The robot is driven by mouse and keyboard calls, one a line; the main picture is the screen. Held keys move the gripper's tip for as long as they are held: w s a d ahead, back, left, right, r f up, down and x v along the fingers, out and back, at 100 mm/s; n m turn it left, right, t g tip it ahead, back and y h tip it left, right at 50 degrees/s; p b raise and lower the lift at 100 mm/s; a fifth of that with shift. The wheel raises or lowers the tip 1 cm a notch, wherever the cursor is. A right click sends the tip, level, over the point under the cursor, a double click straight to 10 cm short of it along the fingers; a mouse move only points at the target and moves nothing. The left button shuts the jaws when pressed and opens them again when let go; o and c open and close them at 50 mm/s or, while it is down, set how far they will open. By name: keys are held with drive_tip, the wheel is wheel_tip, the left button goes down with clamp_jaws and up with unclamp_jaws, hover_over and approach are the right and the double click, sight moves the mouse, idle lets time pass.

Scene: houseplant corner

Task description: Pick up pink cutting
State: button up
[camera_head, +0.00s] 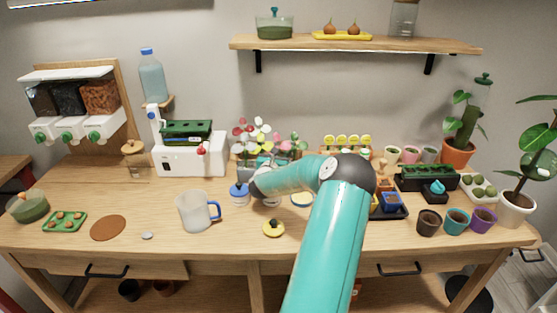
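Small pink blossoms (285,146) show among several flower cuttings at the back middle of the bench, beside red, white and yellow ones. Green leaves surround the pink blossoms, and their lower parts are hidden by my arm. I cannot tell for sure which single stem is the pink cutting. My teal arm reaches in from the front and bends left at a dark elbow. Its dark wrist end (260,188) is just in front of the grey planter (246,172) under the flowers. The fingers cannot be made out, so I cannot tell whether they hold anything.
Small pots (456,221) stand at the right. The wall shelf (350,44) hangs above.

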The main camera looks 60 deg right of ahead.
drive_tip(key=shift+w+d, duration=0.2)
drive_tip(key=shift+d, duration=0.25)
drive_tip(key=shift+c, duration=0.5)
clamp_jaws()
drive_tip(key=shift+r, duration=0.1)
